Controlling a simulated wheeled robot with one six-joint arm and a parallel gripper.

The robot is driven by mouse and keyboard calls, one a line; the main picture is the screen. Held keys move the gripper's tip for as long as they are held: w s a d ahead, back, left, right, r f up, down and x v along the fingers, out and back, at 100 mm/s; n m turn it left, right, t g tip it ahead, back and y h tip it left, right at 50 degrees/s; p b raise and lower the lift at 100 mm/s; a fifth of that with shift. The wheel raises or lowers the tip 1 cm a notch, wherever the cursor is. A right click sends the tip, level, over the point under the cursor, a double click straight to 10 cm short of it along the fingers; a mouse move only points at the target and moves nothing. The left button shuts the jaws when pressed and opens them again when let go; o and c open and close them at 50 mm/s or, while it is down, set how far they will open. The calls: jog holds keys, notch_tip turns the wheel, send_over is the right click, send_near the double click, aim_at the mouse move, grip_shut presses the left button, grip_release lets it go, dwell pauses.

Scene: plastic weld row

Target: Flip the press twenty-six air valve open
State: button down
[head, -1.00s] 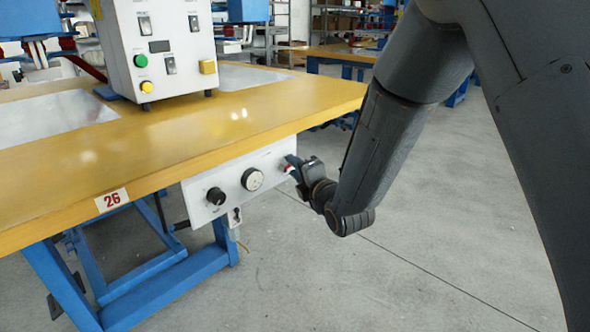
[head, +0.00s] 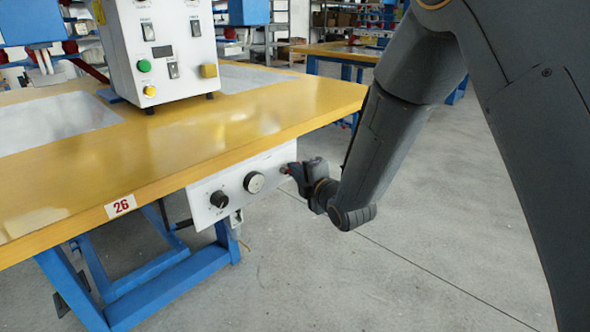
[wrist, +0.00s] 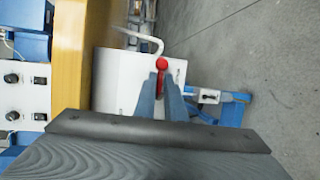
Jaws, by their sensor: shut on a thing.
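The press is the bench marked 26 (head: 121,206), with a white panel (head: 235,205) under its yellow top. In the wrist view, the red air valve handle (wrist: 161,63) stands out in front of the white panel. My gripper (wrist: 161,88) has its two fingers closed together on the handle's near part, and the round red end shows beyond the tips. In the head view, my gripper (head: 291,170) is at the panel's right end, and only a small dark red bit of the handle shows there. The fingers hide most of the handle and the valve body.
A round gauge (head: 254,182) and a black knob (head: 218,198) sit left of my gripper on the panel. The yellow tabletop (head: 190,130) overhangs just above. A white control box (head: 162,50) stands on it. The floor (head: 440,220) to the right is clear.

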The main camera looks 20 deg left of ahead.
jog(key=c, duration=1.8)
grip_release()
jog(key=shift+d, duration=0.1)
jog(key=p+v, duration=0.1)
jog(key=v, duration=0.6)
jog(key=shift+s+d+p, duration=0.25)
jog(key=shift+p, duration=0.15)
